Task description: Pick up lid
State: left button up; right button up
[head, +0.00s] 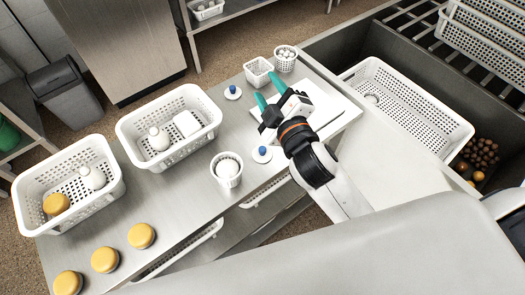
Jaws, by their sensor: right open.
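Two small white lids with blue knobs lie on the steel table. One lid (232,95) is at the back, left of my right gripper's fingertips. The other lid (262,157) is nearer, below the gripper and beside a white perforated cup (226,172). My right gripper (266,93) reaches in from the right with its teal fingers apart and nothing between them. It is apart from both lids in the picture; its height above the table is hard to tell. My left gripper is not in view.
Two white perforated baskets (204,144) (112,192) with bottles and other items stand at the left. Several yellow round items (105,260) lie at the front left. Small containers (258,72) (285,61) stand at the back. A white board (325,101) lies beneath my gripper. A large basket (435,120) is at right.

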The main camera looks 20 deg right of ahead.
jog(key=a+r+n+t+y, duration=0.3)
jog(key=a+r+n+y, duration=0.4)
jog(key=r+n, duration=0.2)
jog(key=s+a+r+n+g+y, duration=0.2)
jog(key=a+n+g+y, duration=0.3)
jog(key=n, duration=0.4)
jog(key=s+a+r+n+g+y, duration=0.2)
jog(key=a+r+n+g+y, duration=0.15)
jog(key=n+y, duration=0.4)
jog(key=s+a+f+n+g+h, duration=0.1)
jog(key=s+a+f+n+g, duration=0.45)
jog(key=n+g, duration=0.8)
jog(key=n+t+h, duration=0.1)
jog(key=n+h, duration=1.1)
jog(key=h, duration=0.8)
send_over(262, 148)
notch_tip(262, 148, down, 15)
notch_tip(262, 148, down, 6)
jog(key=shift+d+r+p, duration=0.1)
jog(key=shift+r+p, duration=0.1)
jog(key=shift+p, duration=0.9)
jog(key=shift+f, duration=0.6)
jog(key=shift+s+f+p, duration=0.1)
jog(key=shift+f+p, duration=0.25)
jog(key=shift+p, duration=0.1)
notch_tip(262, 148, down, 4)
jog(key=shift+r+p, duration=0.2)
jog(key=shift+p, duration=0.6)
jog(key=shift+f, duration=0.45)
